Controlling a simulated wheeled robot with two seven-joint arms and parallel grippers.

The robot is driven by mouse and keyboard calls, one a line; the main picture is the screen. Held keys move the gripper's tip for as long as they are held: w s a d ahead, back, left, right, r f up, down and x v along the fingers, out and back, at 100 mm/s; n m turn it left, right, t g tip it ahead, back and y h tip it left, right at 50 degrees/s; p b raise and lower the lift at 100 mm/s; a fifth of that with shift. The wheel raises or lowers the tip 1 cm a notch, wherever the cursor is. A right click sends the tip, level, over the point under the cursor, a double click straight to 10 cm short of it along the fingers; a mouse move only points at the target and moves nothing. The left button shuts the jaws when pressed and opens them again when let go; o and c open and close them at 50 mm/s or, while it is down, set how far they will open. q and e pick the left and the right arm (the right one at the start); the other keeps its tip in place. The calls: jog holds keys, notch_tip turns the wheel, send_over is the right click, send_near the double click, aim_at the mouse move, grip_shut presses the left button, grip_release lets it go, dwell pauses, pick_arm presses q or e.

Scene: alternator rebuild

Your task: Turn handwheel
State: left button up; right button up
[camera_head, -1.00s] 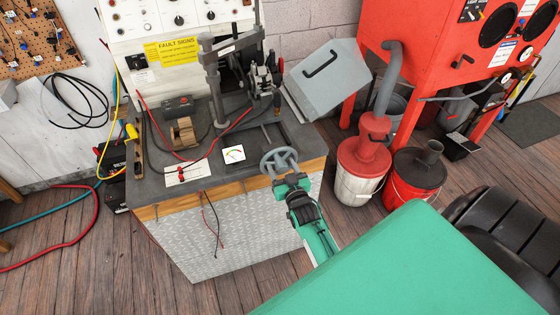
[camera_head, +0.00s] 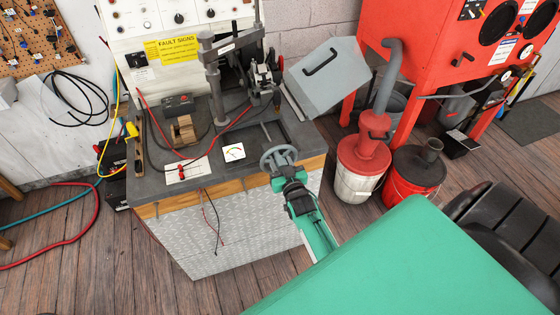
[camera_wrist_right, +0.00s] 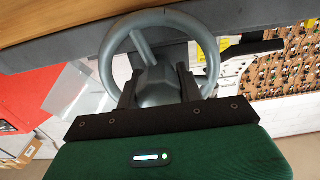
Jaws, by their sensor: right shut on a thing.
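The grey handwheel (camera_head: 278,157) sits at the front right edge of the workbench in the head view. It has a round rim, spokes and a hub. In the right wrist view the handwheel (camera_wrist_right: 150,42) fills the upper middle. My right gripper (camera_head: 280,175) reaches it from the front, and its two black fingers (camera_wrist_right: 157,88) are shut on the handwheel, around its hub and lower part. The fingers hide part of the lower rim. My left gripper is not in view.
The workbench (camera_head: 150,192) carries a small meter (camera_head: 234,152), a wooden block (camera_head: 184,130), cables and a press column (camera_head: 213,85). A red-lidded bucket (camera_head: 362,165) stands right of the bench. Clear floor (camera_head: 120,260) lies at front left.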

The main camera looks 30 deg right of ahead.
jog(key=shift+m, duration=0.3)
jog(key=m, duration=0.3)
jog(key=shift+d+m, duration=0.1)
jog(key=shift+m, duration=0.2)
jog(key=m, duration=0.4)
jog(key=shift+f+m, duration=0.1)
jog(key=shift+m, duration=0.2)
jog(key=o, duration=1)
